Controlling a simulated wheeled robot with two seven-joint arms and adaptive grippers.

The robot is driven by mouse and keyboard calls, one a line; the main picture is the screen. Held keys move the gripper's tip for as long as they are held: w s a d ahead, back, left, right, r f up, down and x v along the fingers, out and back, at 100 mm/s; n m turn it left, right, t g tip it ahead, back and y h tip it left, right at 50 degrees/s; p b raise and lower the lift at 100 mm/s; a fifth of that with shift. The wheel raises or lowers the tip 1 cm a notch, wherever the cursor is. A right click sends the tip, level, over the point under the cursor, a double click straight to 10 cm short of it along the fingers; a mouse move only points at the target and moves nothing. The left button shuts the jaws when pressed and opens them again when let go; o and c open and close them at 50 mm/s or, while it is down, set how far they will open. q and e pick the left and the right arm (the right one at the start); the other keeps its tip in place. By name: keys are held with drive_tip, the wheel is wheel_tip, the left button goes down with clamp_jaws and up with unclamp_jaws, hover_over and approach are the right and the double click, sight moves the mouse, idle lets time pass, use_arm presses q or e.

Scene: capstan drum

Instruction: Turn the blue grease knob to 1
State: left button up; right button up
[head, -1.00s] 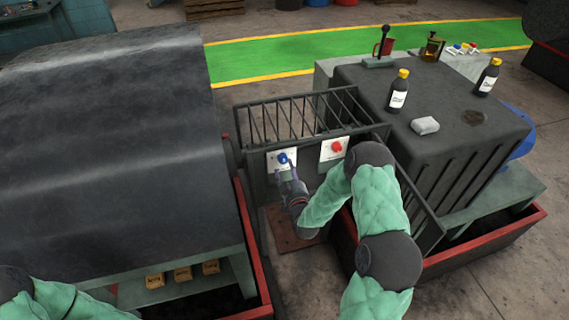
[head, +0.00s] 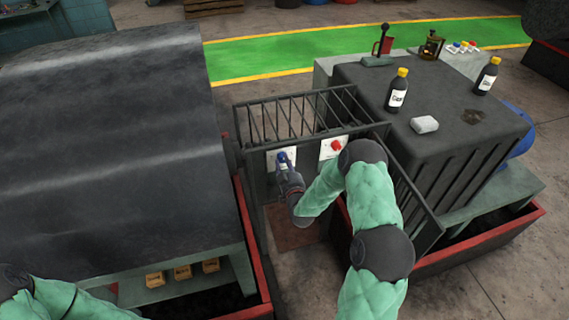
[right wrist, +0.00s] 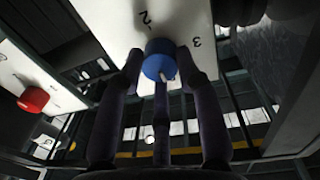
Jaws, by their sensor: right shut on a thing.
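The blue grease knob (head: 282,157) sits on a white plate (head: 275,166) on the cage front between the two dark machines. In the right wrist view the blue knob (right wrist: 158,60) shows with a white pointer mark, and the digits 2 and 3 are readable on its plate (right wrist: 195,22). My right gripper (head: 284,166) is at the knob, its fingers (right wrist: 160,72) closed around the knob's sides. The digit 1 is not seen. My left gripper is out of the picture; only my left arm shows at the lower left.
A red knob (head: 336,145) on its own white plate is just right of the blue one; it also shows in the right wrist view (right wrist: 33,99). Cage bars (head: 300,115) stand above the plates.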

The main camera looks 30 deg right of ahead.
drive_tip(key=shift+w+r, duration=0.1)
drive_tip(key=shift+r, duration=0.05)
drive_tip(key=shift+m+b, duration=0.7)
drive_tip(key=shift+b, duration=0.35)
drive_tip(key=m+b, duration=0.5)
drive_tip(key=b, duration=0.1)
drive_tip(key=m+b, duration=0.5)
drive_tip(key=b, duration=0.1)
drive_tip(key=m+b, duration=0.6)
drive_tip(key=shift+d+r+y+b, duration=0.3)
drive_tip(key=shift+d+y+b, duration=0.05)
drive_tip(key=shift+y+b, duration=0.05)
drive_tip(key=o, duration=1.2)
drive_tip(key=shift+c, duration=0.2)
drive_tip(key=shift+f, duration=0.2)
